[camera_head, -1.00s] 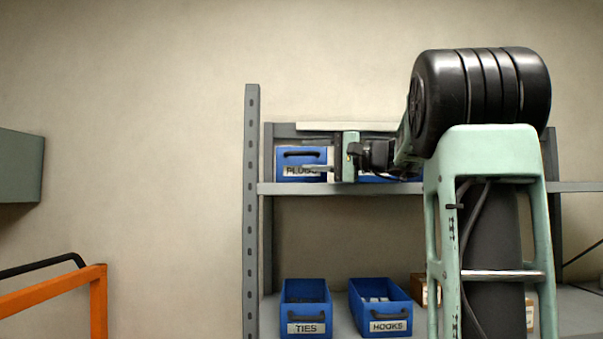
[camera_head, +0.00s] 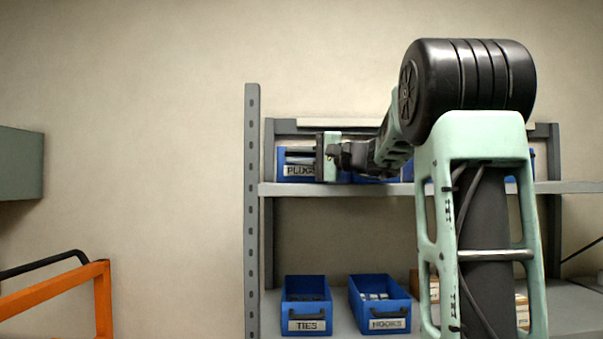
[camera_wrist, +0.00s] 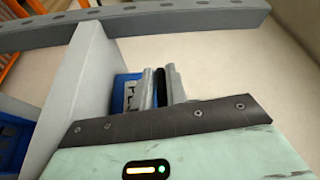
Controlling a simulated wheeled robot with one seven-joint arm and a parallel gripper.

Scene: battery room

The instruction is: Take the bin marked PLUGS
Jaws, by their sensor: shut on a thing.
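The blue bin marked PLUGS (camera_head: 283,165) stands at the left end of the upper shelf, its label facing out and its right side hidden by my gripper (camera_head: 305,152). In the wrist view my gripper (camera_wrist: 161,85) has its two grey fingers closed on the dark handle bar of the bin. Part of the blue bin (camera_wrist: 121,86) and its pale label show beside the fingers. The bin looks level on the shelf; whether its base touches is hard to tell.
The upper shelf (camera_head: 290,189) has other blue bins, mostly behind my arm. Bins marked TIES (camera_head: 306,311) and HOOKS (camera_head: 383,310) stand on the lower shelf. A grey post (camera_head: 251,220) rises close to the left. An orange frame (camera_head: 103,300) is at lower left.

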